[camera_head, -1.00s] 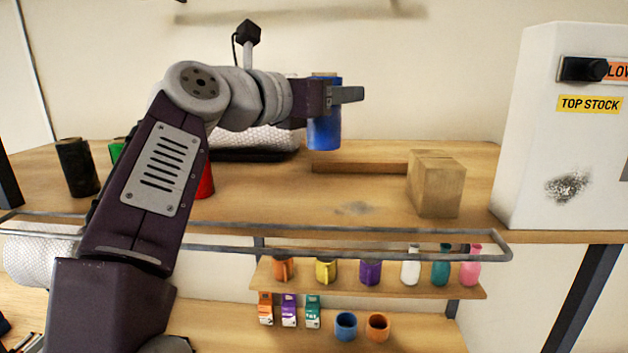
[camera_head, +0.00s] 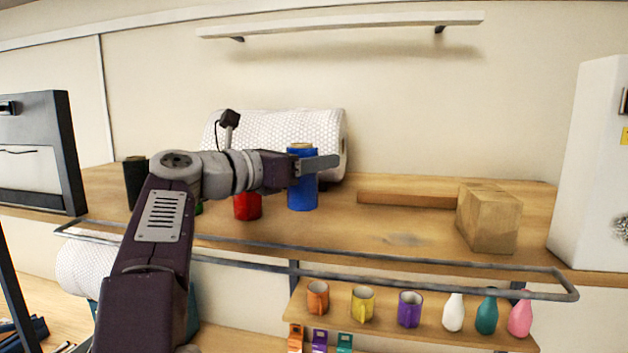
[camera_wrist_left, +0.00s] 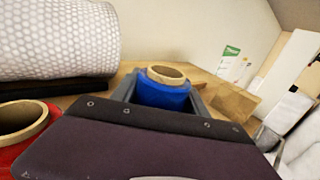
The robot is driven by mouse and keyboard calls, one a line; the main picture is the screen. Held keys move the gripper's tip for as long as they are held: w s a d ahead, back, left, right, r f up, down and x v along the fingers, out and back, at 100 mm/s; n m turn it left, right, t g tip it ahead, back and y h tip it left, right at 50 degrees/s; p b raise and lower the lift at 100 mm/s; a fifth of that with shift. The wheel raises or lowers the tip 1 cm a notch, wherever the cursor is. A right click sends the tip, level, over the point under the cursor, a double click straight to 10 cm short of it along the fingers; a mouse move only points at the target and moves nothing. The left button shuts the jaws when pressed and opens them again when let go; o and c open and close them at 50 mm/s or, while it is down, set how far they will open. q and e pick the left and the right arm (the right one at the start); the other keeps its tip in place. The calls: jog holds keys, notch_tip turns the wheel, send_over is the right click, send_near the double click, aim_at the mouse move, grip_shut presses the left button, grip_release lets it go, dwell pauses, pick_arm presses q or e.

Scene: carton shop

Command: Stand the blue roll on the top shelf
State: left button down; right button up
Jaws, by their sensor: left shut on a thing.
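The blue roll (camera_head: 301,197) is upright over the wide wooden shelf (camera_head: 330,227), between the red roll (camera_head: 247,206) and the wooden plank. My left gripper (camera_head: 312,166) is shut around its upper part, coming from the left. I cannot tell whether the roll's bottom touches the wood. In the left wrist view the blue roll (camera_wrist_left: 162,92) sits between the fingers, its cardboard core showing at the top. A bare white shelf (camera_head: 340,24) is higher on the wall. My right gripper is not in view.
A bubble-wrap roll (camera_head: 290,130) lies behind the blue roll. A plank (camera_head: 405,199) and a carton (camera_head: 490,218) are to the right. A black roll (camera_head: 134,180) stands left. A metal rail (camera_head: 430,262) runs along the front edge. Mugs and bottles are below.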

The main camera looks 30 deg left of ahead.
aim_at(308, 179)
pick_arm(q)
jog(key=f, duration=0.1)
jog(key=s+f, duration=0.1)
jog(key=f, duration=0.1)
jog(key=shift+s, duration=0.1)
jog(key=shift+w+d+f, duration=0.15)
jog(key=shift+w, duration=0.4)
jog(key=c, duration=0.6)
grip_release()
jog(key=shift+w+f, duration=0.15)
jog(key=shift+w, duration=0.2)
jog(key=shift+s, duration=0.55)
jog(key=shift+s+a+b, duration=0.35)
jog(key=shift+s+b, duration=0.1)
jog(key=shift+b, duration=0.1)
jog(key=b+v, duration=0.2)
jog(key=v, duration=0.8)
jog(key=shift+s+a, duration=0.1)
jog(key=shift+s, duration=0.2)
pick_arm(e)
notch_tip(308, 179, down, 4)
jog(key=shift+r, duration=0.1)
pick_arm(q)
jog(key=shift+w, duration=0.15)
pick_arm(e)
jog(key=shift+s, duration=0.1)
